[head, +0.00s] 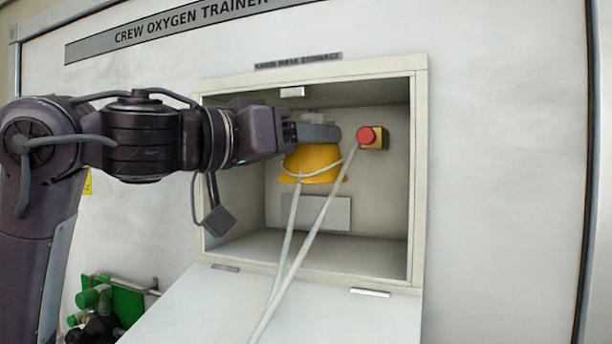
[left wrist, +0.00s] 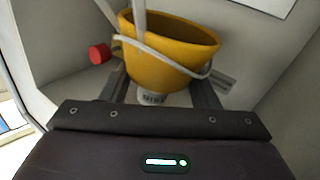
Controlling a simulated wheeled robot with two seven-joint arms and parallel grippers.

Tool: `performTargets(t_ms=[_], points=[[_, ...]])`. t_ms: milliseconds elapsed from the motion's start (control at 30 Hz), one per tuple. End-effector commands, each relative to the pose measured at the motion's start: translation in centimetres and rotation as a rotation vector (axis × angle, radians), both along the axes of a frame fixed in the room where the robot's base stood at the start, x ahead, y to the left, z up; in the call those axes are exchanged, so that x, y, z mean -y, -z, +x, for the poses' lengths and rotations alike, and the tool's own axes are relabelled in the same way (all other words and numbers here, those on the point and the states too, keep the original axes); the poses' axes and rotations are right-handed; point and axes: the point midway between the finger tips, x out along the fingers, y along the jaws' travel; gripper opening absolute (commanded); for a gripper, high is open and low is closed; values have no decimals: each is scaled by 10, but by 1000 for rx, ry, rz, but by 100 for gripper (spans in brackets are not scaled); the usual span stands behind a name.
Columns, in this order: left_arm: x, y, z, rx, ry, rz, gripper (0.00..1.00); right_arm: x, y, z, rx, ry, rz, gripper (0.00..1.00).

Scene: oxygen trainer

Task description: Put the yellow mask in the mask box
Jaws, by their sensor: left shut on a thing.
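The yellow mask (head: 314,162) is inside the open mask box (head: 420,190), in its upper middle, with its wide rim down. A pale strap loops around it. My left gripper (head: 322,132) reaches into the box from the left and is shut on the top end of the mask. In the left wrist view the mask (left wrist: 170,55) shows large, its narrow pale end between the two fingers (left wrist: 152,97). The mask is clear of the box floor. Whether it touches the back wall is hard to tell. My right gripper does not show.
A red button on a yellow base (head: 370,137) is on the back wall, right of the mask. Pale hoses (head: 300,232) run down over the lowered door (head: 330,310). A green valve assembly (head: 105,297) is at the lower left. The box floor (head: 350,245) is clear.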

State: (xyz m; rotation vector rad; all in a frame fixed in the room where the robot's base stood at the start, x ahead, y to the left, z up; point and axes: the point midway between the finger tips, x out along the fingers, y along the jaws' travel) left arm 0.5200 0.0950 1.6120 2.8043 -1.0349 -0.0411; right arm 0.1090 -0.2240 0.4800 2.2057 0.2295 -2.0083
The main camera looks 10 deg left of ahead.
Motion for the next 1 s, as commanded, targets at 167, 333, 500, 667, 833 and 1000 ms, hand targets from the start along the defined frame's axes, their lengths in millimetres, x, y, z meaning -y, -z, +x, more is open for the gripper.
performTargets(t_ms=[167,333,500,667,833,1000], points=[[1,21,8,-1,-2,1,4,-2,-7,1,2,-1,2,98],[1,33,7,1,-1,-1,3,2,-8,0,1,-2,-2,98],[1,51,8,-2,-1,0,3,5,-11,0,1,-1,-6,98],[1,65,10,-2,-1,-2,3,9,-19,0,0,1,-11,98],[2,70,11,2,0,-1,3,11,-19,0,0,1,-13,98],[2,70,11,2,0,-1,3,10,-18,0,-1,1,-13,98]])
